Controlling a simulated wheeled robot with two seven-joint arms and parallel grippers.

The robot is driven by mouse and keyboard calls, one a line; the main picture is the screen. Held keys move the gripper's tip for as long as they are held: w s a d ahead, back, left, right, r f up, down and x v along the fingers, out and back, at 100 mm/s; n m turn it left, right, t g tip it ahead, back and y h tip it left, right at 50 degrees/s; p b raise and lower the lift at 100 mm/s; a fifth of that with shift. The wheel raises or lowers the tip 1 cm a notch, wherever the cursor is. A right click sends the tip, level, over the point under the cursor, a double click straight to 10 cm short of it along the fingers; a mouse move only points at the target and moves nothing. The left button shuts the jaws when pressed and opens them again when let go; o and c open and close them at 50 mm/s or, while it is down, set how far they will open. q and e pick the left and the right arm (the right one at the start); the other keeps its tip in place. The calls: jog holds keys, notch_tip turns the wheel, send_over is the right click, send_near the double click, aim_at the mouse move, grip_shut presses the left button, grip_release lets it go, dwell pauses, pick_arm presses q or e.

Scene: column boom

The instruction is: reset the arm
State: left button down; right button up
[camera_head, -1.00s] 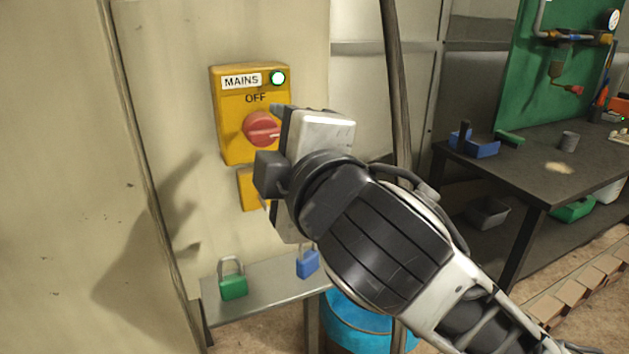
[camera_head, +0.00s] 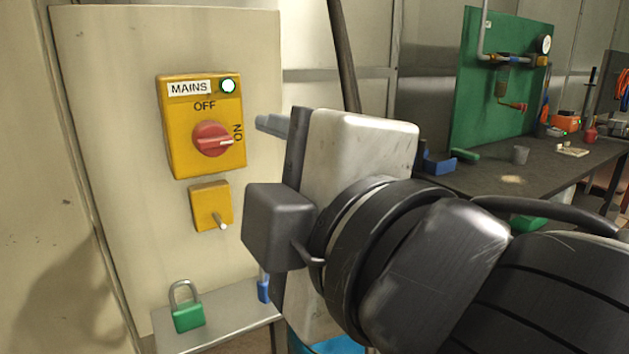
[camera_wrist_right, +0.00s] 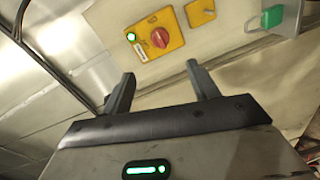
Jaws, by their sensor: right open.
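My right gripper (camera_head: 272,127) is in front of the beige panel, to the right of the yellow mains box (camera_head: 176,142) and apart from it. In the right wrist view its two fingers (camera_wrist_right: 158,92) stand wide apart with nothing between them. The red rotary knob (camera_head: 211,140) on the box has its pointer toward ON, and it also shows in the right wrist view (camera_wrist_right: 160,38). A lamp (camera_head: 228,86) on the box glows green-white. My left gripper is not in view.
A small yellow box with a lever (camera_head: 211,206) sits below the mains box. A green padlock (camera_head: 188,309) stands on a grey shelf (camera_head: 213,334); a blue padlock (camera_head: 263,287) is partly hidden by my gripper. A dark workbench (camera_head: 484,181) stands at the right.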

jog(key=w+d+f+m+g+h, duration=0.1)
jog(key=w+d+f+m, duration=0.2)
jog(key=f, duration=0.5)
jog(key=w+d+f+m+h, duration=0.1)
jog(key=w+f+m, duration=0.2)
jog(key=f+m, duration=0.45)
jog(key=w+d+f+m+g+h, duration=0.1)
jog(key=w+d+f+m, duration=0.2)
jog(key=f, duration=0.6)
jog(key=s+d+f+m+g+h, duration=0.1)
jog(key=s+d+f+m, duration=0.2)
jog(key=f, duration=0.8)
jog(key=s+d+f+m+h, duration=0.2)
jog(key=s+d+f, duration=0.6)
jog(key=f, duration=0.4)
jog(key=shift+s+d+m+g, duration=0.15)
jog(key=shift+s+m+g, duration=0.25)
jog(key=shift+s+m, duration=0.45)
jog(key=shift+f, duration=0.1)
